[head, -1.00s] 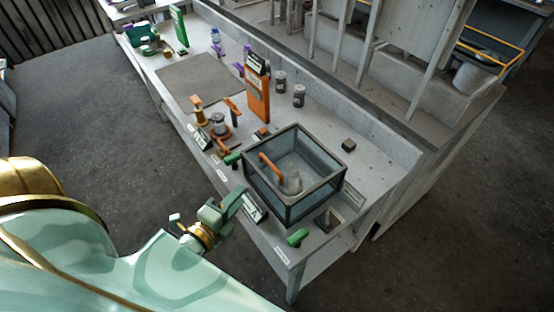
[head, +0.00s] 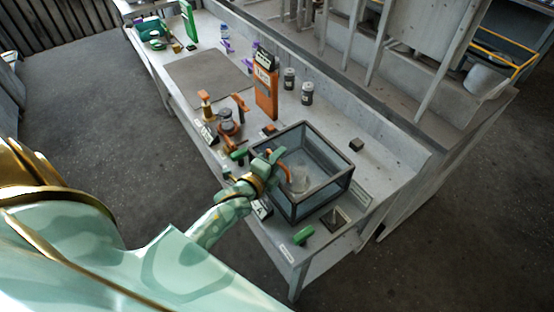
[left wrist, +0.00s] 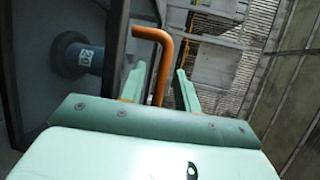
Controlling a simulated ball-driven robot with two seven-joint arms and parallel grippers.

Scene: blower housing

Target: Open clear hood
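The clear hood (head: 337,190) is a see-through box with a dark frame, standing on the bench. A grey cylindrical part (head: 299,181) shows inside it; in the wrist view a grey cylinder (left wrist: 80,54) with a label shows behind the pane. My left gripper (head: 272,160) is at the hood's left side, by its orange handle. In the left wrist view the bent orange handle (left wrist: 162,62) stands between my two fingers, which are apart with gaps showing beside it. The gripper partly hides the handle in the head view. My right gripper is not in view.
An orange box (head: 266,92) and two dark jars (head: 307,93) stand behind the hood. A green handle (head: 303,235) is at the bench's front edge. Orange-handled parts (head: 228,120) stand left of the hood. A grey mat (head: 207,80) lies clear farther left.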

